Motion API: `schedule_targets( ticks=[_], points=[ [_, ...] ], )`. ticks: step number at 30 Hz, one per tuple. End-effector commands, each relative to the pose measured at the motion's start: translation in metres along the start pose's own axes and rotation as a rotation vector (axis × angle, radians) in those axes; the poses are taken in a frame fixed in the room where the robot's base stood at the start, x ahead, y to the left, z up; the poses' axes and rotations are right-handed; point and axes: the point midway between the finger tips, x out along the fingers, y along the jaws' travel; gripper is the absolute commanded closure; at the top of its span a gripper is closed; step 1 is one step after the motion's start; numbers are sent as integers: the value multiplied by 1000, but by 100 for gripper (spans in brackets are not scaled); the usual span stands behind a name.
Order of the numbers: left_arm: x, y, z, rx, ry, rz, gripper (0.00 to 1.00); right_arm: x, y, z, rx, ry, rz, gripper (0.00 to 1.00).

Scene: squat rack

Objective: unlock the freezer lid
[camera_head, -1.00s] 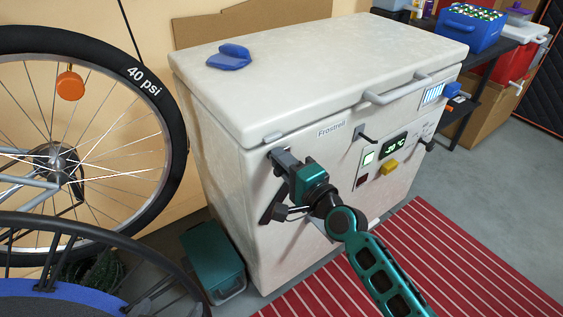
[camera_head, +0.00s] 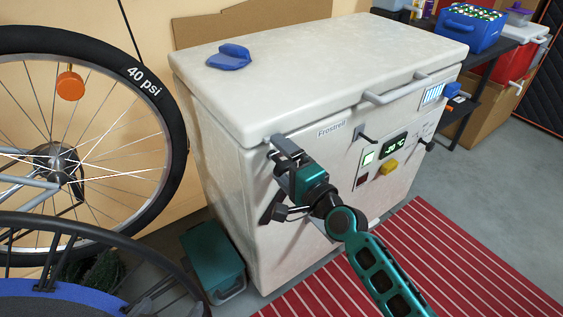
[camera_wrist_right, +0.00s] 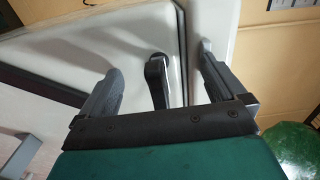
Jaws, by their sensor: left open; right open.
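The white chest freezer (camera_head: 225,170) stands in the middle of the head view with its lid (camera_head: 310,60) down. A small grey latch piece (camera_head: 269,138) shows at the lid's front left corner. My right gripper (camera_head: 283,149) is just below that corner, close to the front face. In the right wrist view, my right gripper (camera_wrist_right: 158,62) is open, and a dark grey lever (camera_wrist_right: 157,80) stands between its fingers. I cannot tell whether either finger touches it. The gripper hides part of the latch in the head view. My left gripper is not in view.
A grey lid handle (camera_head: 395,90), a lit display (camera_head: 394,148) and a yellow part (camera_head: 390,168) are on the freezer front. A blue cap (camera_head: 229,57) lies on the lid. A bicycle wheel (camera_head: 165,95) and a green box (camera_head: 212,255) are at left. A red striped mat (camera_head: 440,260) lies in front.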

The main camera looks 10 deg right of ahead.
Motion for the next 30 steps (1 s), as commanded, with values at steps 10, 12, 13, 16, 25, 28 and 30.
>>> schedule_targets(
  ticks=[10, 12, 13, 16, 25, 28, 30],
  points=[
    [-1, -1, 0, 8, -2, 0, 0, -6, 0, 0, -1, 0, 2, 0],
    [-2, -1, -1, 8, -3, 0, 0, -13, 0, 0, -1, 0, 1, 0],
    [-2, -1, -2, 8, -3, 0, 0, -16, 0, 0, -1, 0, 2, 0],
    [-3, -1, -3, 8, -3, 0, 0, -27, 0, 0, -2, -1, 3, 0],
    [-4, -1, -4, 6, -3, 0, 0, -57, 1, 0, -1, -1, 2, 0],
    [-4, 0, -4, 4, -3, 0, 0, -65, 0, 0, 0, 0, 1, 0],
    [-4, 0, -4, 2, -2, 0, 0, -69, 0, 0, 0, 0, 1, 0]
  ],
)
